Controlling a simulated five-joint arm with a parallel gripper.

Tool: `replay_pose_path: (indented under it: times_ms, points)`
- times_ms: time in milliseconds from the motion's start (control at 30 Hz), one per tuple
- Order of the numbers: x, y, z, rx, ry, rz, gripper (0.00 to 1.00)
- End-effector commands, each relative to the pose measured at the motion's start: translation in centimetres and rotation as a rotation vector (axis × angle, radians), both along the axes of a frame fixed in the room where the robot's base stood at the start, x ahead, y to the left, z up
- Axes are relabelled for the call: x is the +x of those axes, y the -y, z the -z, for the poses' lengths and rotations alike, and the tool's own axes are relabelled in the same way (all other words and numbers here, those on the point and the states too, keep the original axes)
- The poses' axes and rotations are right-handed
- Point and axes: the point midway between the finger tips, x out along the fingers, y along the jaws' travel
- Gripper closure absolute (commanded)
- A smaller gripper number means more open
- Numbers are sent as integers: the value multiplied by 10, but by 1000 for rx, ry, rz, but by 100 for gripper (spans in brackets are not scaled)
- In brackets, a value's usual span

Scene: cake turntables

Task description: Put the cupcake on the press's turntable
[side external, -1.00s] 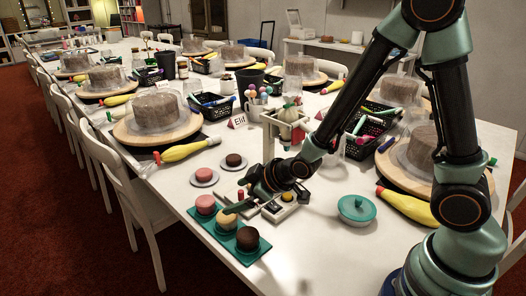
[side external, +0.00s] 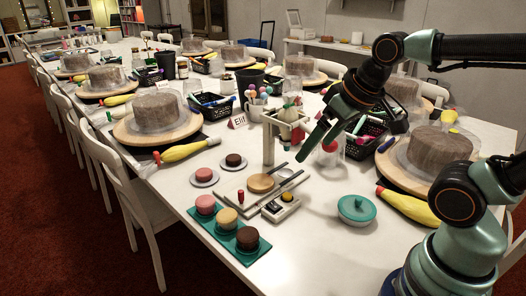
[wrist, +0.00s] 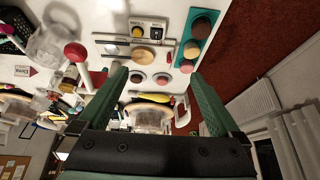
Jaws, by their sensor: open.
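A teal tray (side external: 222,239) at the front holds a pink cake (side external: 205,204), a yellow one (side external: 227,219) and a dark brown one (side external: 247,238), in a row. A pink cake (side external: 203,175) and a dark brown one (side external: 233,160) sit on separate saucers behind it. Which is the task's cupcake I cannot tell. My gripper (side external: 308,148) is open and empty, raised right of the press frame.
A small box with a yellow button (side external: 286,198) stands right of the turntable. Clear table lies before the dish.

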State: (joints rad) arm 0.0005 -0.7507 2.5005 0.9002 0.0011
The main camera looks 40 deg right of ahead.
Motion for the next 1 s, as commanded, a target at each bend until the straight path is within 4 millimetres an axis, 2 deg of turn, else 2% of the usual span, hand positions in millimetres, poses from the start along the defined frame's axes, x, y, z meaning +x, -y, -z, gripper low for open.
replay_pose_path:
  times_ms: [367,533,667,800,1000]
  points:
    - [0,0,0,0,-1,-1,0]
    - [10,-3,-5,-24,-16,-55,0]
    - [34,-10,-13,-75,-51,-179,0]
    - [69,-20,-17,-143,-93,-353,0]
    - [121,-39,-8,-231,-147,-607,0]
